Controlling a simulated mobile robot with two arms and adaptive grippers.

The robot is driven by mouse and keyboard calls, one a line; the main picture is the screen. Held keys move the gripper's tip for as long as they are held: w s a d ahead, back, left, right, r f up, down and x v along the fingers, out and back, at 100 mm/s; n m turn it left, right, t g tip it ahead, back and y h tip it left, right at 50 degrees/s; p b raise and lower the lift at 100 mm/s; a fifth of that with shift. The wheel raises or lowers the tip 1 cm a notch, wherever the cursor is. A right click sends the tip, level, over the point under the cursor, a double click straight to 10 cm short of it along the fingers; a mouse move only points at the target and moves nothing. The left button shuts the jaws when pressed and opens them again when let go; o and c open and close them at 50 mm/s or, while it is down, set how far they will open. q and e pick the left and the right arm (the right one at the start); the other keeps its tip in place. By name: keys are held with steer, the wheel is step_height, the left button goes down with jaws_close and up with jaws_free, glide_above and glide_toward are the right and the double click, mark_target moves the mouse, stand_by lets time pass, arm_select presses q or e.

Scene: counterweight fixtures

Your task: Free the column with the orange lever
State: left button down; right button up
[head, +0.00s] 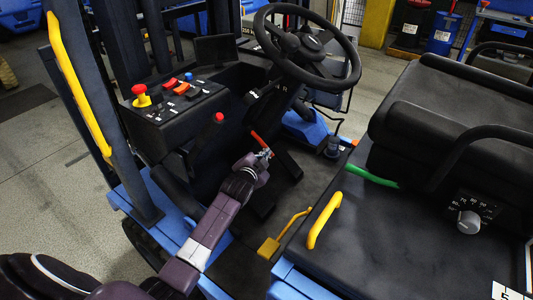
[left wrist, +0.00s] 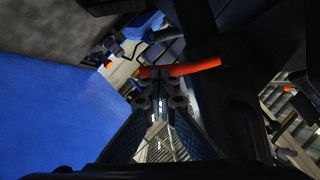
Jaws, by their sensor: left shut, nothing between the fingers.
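The orange lever (head: 258,138) sticks out low on the steering column (head: 264,103), below the steering wheel (head: 345,50). In the left wrist view the lever (left wrist: 195,66) runs across just beyond my fingertips. My left gripper (head: 265,153) is shut and empty, with its tips right at the lever. The left wrist view shows the closed fingers (left wrist: 159,88) just short of the lever or touching it; I cannot tell which. The column's lower end is partly hidden in dark shadow. My right gripper is not in view.
A console (head: 178,103) with a yellow-and-red knob (head: 141,95) and several switches stands left of the column. A yellow pedal-like lever (head: 270,246) and the black seat (head: 455,120) lie to the right.

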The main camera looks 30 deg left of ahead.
arm_select(q)
steer(key=a+f+m+t+y+b, duration=0.1)
steer(key=a+f+m+b, duration=0.3)
steer(key=b, duration=0.5)
steer(key=shift+w+a+f+t+y, duration=0.3)
steer(key=shift+w+a+f+y, duration=0.05)
steer(key=shift+a+f+y, duration=0.4)
stand_by(0.4)
